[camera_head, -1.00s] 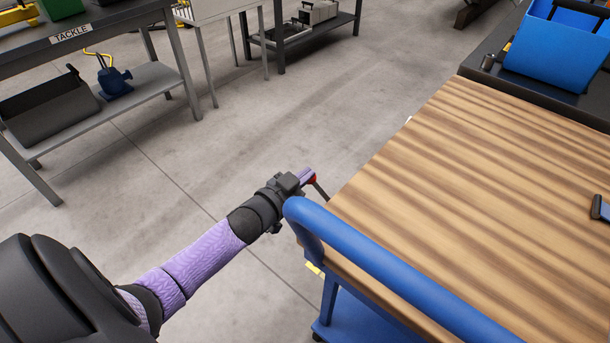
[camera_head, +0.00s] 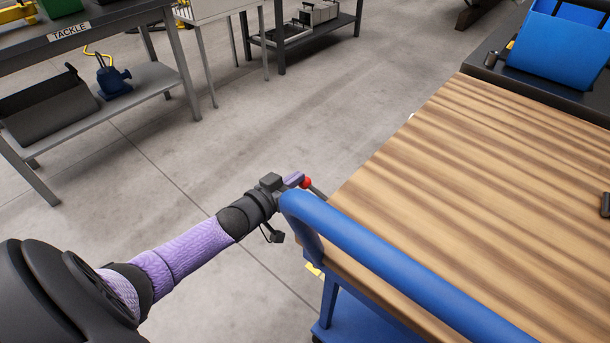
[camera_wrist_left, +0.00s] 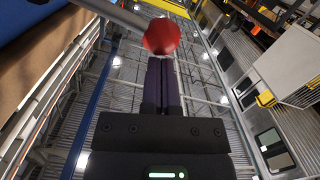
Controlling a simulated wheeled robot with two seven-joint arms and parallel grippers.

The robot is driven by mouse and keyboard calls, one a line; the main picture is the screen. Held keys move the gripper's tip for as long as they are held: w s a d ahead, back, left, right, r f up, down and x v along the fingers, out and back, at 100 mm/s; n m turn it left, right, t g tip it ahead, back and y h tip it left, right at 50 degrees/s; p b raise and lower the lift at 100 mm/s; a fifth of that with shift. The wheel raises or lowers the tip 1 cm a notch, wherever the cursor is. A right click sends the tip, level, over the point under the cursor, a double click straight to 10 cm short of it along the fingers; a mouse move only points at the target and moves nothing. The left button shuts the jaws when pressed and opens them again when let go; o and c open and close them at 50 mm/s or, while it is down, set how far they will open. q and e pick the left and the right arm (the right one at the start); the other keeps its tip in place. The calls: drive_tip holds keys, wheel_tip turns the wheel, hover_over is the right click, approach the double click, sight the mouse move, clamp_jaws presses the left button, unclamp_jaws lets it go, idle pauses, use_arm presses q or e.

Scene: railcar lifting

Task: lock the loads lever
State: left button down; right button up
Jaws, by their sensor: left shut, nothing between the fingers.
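The lever shows as a red ball knob (camera_head: 306,182) on a thin grey rod, at the left edge of the wooden-topped cart (camera_head: 470,190). In the left wrist view the red knob (camera_wrist_left: 161,36) is just beyond my fingertips, with its grey rod (camera_wrist_left: 112,12) running off to the upper left. My left gripper (camera_head: 294,179) is shut with nothing between its purple fingers, and its tips are close to the knob. I cannot tell whether they touch it. The fingers also show in the left wrist view (camera_wrist_left: 161,62). The lever's lower end is hidden. My right gripper is not in view.
A blue handle rail (camera_head: 400,270) runs along the cart's near edge, close beside my left gripper. A blue container (camera_head: 560,50) stands behind the cart. A dark table labelled TACKLE (camera_head: 90,40) stands at the upper left. The floor between is clear.

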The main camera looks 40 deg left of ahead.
use_arm(q)
wheel_tip(320, 180, down, 8)
drive_tip(key=n+h+b, duration=0.1)
drive_tip(key=n+b, duration=0.5)
drive_tip(key=n, duration=0.1)
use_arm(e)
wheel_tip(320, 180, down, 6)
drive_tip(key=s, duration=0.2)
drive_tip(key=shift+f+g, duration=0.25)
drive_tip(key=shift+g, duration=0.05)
use_arm(q)
drive_tip(key=shift+d+b, duration=0.1)
drive_tip(key=shift+b, duration=0.2)
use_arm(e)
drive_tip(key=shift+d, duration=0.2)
